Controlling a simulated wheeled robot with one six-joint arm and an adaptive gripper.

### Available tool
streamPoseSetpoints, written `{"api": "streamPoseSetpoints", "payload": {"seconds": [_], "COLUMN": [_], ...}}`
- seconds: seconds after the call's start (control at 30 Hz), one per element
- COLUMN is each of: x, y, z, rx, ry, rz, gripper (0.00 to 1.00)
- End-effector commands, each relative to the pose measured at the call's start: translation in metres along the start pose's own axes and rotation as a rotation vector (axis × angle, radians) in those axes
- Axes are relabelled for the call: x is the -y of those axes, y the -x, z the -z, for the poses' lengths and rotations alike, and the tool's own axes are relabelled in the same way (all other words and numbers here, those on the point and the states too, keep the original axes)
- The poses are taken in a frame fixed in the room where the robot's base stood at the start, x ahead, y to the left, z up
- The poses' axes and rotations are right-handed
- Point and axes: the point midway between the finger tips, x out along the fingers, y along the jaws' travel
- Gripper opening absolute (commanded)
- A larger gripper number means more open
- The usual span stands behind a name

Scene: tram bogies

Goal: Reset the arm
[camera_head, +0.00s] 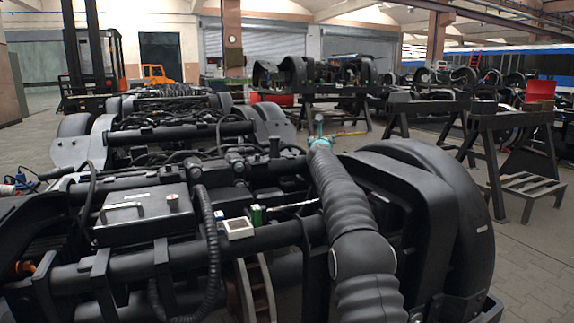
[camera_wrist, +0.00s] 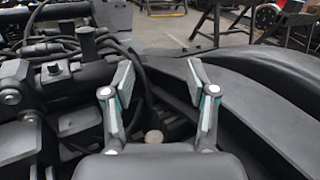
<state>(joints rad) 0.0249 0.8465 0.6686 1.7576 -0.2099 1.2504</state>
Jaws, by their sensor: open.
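My arm reaches forward in a black ribbed sleeve over the near bogie (camera_head: 130,265) in the head view. My gripper (camera_head: 319,128) is at the arm's far end, above the bogie's right side. In the wrist view my gripper (camera_wrist: 161,76) is open, its two teal-edged fingers spread apart with nothing between them. Dark pipes and frame parts of the bogie (camera_wrist: 75,95) lie below and beyond the fingers. The head view shows the fingers too small to make out in detail.
A grey box (camera_head: 143,214) with a handle and a small white device (camera_head: 238,228) sit on the near bogie. Metal stands (camera_head: 497,150) are at the right. A forklift (camera_head: 97,65) stands at the back left. Paved floor (camera_head: 540,240) is clear at the lower right.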

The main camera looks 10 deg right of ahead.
Motion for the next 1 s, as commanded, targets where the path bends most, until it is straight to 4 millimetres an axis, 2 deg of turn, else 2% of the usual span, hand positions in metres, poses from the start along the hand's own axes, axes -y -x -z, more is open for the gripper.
{"api": "streamPoseSetpoints", "payload": {"seconds": [0.03,0.2,0.33,0.5,0.63,0.77,0.87,1.0], "x": [-0.001,-0.011,-0.019,-0.029,-0.033,-0.035,-0.034,-0.029], "y": [0.011,0.055,0.096,0.157,0.208,0.264,0.308,0.373], "z": [-0.023,-0.075,-0.104,-0.126,-0.133,-0.128,-0.119,-0.098], "rx": [0.015,0.057,0.088,0.127,0.156,0.184,0.206,0.238], "ry": [0.062,0.358,0.587,0.885,1.109,1.329,1.495,1.723], "rz": [-0.021,-0.121,-0.202,-0.318,-0.411,-0.512,-0.595,-0.721], "gripper": [0.58,0.58,0.58,0.58,0.58,0.58,0.58,0.58]}}
